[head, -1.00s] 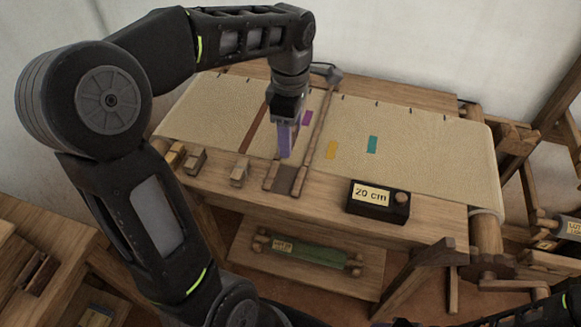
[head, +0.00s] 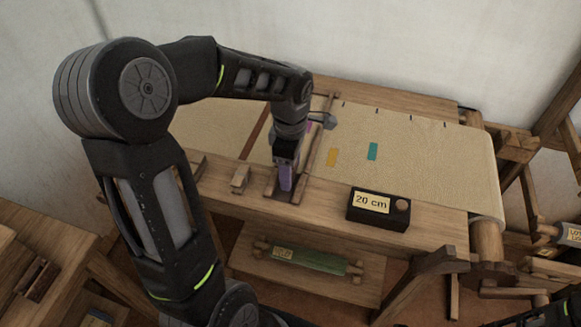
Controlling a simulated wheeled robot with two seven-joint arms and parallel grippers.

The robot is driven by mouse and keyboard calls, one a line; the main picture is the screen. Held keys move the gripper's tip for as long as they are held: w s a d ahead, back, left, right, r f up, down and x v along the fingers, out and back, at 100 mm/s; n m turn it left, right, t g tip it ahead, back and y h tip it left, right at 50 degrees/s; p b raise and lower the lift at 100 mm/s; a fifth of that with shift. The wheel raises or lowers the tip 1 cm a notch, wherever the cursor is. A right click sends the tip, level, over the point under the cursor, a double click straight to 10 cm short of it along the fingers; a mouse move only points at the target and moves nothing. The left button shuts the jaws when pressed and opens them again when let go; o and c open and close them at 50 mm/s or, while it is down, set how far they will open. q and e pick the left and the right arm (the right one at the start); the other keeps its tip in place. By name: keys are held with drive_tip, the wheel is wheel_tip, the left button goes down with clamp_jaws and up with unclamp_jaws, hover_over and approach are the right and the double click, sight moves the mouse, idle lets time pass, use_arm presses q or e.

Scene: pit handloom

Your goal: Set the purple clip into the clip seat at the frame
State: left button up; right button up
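The purple clip (head: 285,178) is upright between the fingers of my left gripper (head: 286,163), which is shut on it. Its lower end is at the clip seat (head: 281,196), a dark slot between two wooden cheeks on the front beam of the loom frame. The clip and gripper cover much of the seat. I cannot tell whether the clip's lower end is inside the slot or just above it. My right gripper is not in view.
A black box marked 20 cm (head: 378,206) stands on the beam to the right. A wooden block (head: 240,179) is left of the seat. Cloth (head: 430,165) with orange and teal patches lies behind. A wooden bar (head: 314,150) runs back beside the gripper. A green roll (head: 318,262) lies below.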

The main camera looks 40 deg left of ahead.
use_arm(q)
drive_tip(key=shift+f, duration=0.2)
drive_tip(key=o, duration=1.3)
drive_tip(key=shift+o, duration=0.2)
drive_tip(key=shift+r, duration=0.25)
wheel_tip(320, 180, up, 12)
drive_tip(key=shift+f, duration=0.1)
